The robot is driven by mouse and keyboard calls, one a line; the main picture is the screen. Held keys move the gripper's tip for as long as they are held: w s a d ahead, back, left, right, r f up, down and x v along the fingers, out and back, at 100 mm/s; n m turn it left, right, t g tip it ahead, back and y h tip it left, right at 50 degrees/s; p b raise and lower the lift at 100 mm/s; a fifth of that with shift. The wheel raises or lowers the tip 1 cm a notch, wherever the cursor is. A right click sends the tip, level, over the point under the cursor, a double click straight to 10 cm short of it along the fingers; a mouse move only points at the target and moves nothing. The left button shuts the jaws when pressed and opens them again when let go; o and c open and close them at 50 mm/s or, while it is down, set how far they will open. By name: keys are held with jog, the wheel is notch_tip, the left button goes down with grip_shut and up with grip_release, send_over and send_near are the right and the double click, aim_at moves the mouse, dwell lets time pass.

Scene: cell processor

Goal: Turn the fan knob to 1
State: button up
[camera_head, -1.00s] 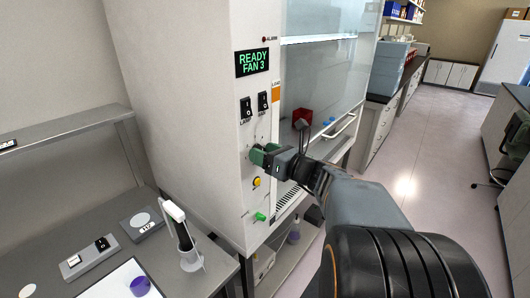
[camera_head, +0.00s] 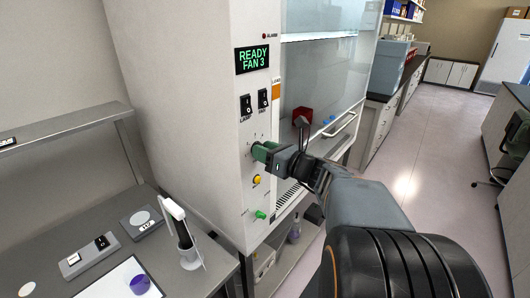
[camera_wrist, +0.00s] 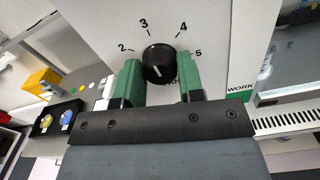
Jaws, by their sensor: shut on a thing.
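The fan knob (camera_wrist: 158,65) is a round black dial on the white front panel of the fume hood, with printed numbers 2, 3, 4 and 5 visible around it. In the head view my gripper (camera_head: 262,150) is at the panel and hides the knob. The display (camera_head: 253,60) reads "READY FAN 3".
Two black rocker switches, lamp (camera_head: 246,106) and fan (camera_head: 264,98), sit above the gripper. A yellow button (camera_head: 257,180) and a green valve (camera_head: 260,215) are below. The glass sash (camera_head: 318,75) is to the right, and a grey bench (camera_head: 75,235) to the left.

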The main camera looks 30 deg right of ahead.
jog(key=n+b, duration=1.9)
jog(key=b, duration=0.6)
jog(key=shift+a+f+n, duration=0.1)
jog(key=shift+f+n, duration=0.05)
jog(key=shift+n, duration=0.15)
jog(key=shift+b, duration=0.35)
jog(key=o, duration=0.9)
jog(key=v, duration=1.4)
